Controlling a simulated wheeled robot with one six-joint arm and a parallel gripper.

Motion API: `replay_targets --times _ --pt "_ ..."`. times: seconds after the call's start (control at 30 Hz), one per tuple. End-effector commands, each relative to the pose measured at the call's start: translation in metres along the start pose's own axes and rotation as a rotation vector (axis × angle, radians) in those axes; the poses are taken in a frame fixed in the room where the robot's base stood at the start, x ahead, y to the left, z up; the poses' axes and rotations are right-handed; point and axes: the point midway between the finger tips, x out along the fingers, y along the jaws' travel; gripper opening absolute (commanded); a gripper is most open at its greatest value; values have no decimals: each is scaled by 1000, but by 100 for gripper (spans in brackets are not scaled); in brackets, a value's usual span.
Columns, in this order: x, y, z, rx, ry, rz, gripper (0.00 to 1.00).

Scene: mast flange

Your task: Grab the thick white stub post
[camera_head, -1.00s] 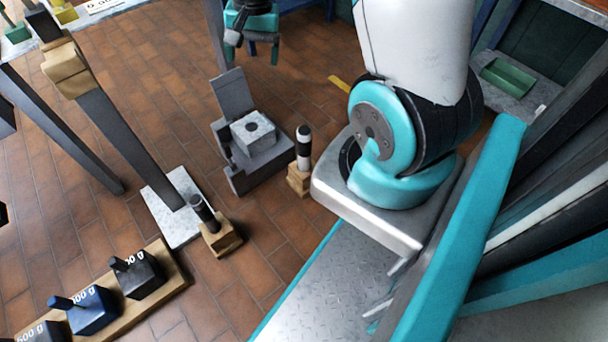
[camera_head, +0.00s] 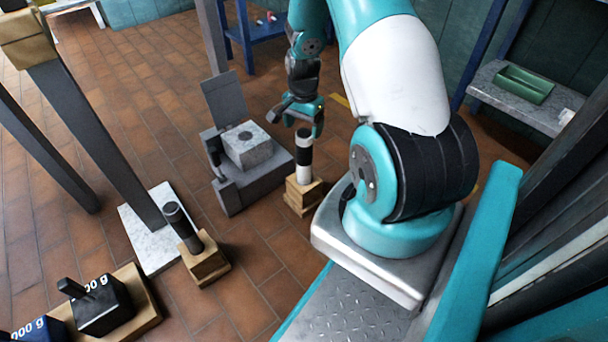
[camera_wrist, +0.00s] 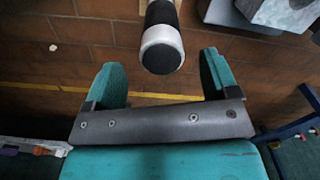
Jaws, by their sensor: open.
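In the wrist view the post (camera_wrist: 161,44) shows nearly end-on, with a dark end face and a white band, at the top centre. My gripper (camera_head: 302,120) hangs just above and behind the post in the head view. Its two teal fingers are open and empty; in the wrist view the gripper (camera_wrist: 161,64) has the post's end between and slightly beyond its fingertips. I cannot tell the exact gap; no contact shows.
A grey vise-like fixture with a pale block (camera_head: 248,146) stands left of the post. A dark post (camera_head: 182,228) in another wooden block is nearer, by a dark slanted beam (camera_head: 98,150).

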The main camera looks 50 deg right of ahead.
Motion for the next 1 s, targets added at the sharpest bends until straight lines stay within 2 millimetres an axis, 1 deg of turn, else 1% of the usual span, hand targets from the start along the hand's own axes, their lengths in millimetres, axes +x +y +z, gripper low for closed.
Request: replay_targets --times 0.03,0.1,0.27,0.33,0.63,0.87,0.9,0.97,1.0 --pt "11 0 0 0 0 -1 80" --pt "16 0 0 -1 1 -1 80" --pt "21 0 0 -1 1 -1 80" --pt "27 0 -1 -1 1 -1 80" --pt "70 0 -3 -1 -1 0 80" --pt "69 -1 -4 -1 0 -1 80" --pt "69 0 -4 -1 0 -1 78" --pt "69 0 -4 -1 0 -1 64" --pt "69 0 -4 -1 0 -1 55"
